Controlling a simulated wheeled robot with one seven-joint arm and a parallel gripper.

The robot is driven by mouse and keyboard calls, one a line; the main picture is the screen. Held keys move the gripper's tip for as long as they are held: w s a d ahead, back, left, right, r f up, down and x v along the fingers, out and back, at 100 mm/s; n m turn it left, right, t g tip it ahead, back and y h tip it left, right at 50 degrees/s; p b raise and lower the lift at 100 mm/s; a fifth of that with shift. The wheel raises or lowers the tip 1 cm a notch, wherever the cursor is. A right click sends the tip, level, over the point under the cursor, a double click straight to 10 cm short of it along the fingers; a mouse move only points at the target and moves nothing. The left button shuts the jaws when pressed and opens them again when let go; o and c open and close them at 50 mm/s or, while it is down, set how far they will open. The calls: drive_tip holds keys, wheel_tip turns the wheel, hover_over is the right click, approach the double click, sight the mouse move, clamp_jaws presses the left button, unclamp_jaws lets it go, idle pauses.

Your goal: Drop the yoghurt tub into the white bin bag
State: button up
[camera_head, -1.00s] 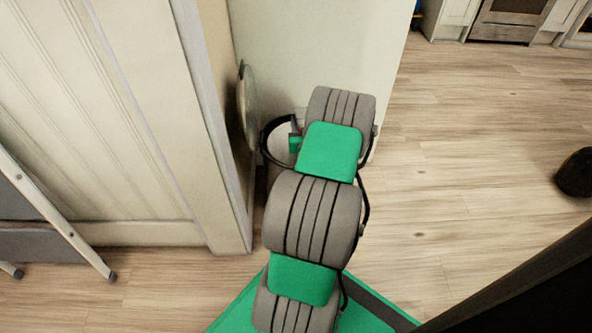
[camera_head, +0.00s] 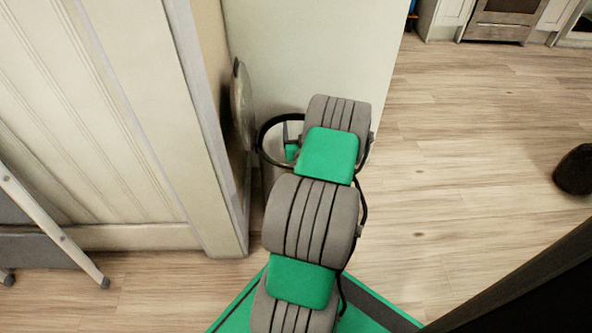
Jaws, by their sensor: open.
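The white bag cannot be made out clearly. A small green and dark part of my gripper (camera_head: 291,146) shows inside the loop, over the bin; the rest is hidden by my arm. My gripper is open. The yoghurt tub is not visible.
A cream panelled unit (camera_head: 120,130) stands close on the left, and a pale wall (camera_head: 310,50) is behind the bin. A folding metal frame (camera_head: 55,230) leans at lower left. A dark round object (camera_head: 575,170) is at the right. The wooden floor (camera_head: 460,150) between is clear.

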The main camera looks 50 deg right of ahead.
drive_tip(key=v, duration=0.7)
drive_tip(key=shift+s+a+b, duration=0.25)
drive_tip(key=shift+s+b, duration=0.1)
drive_tip(key=shift+b, duration=0.05)
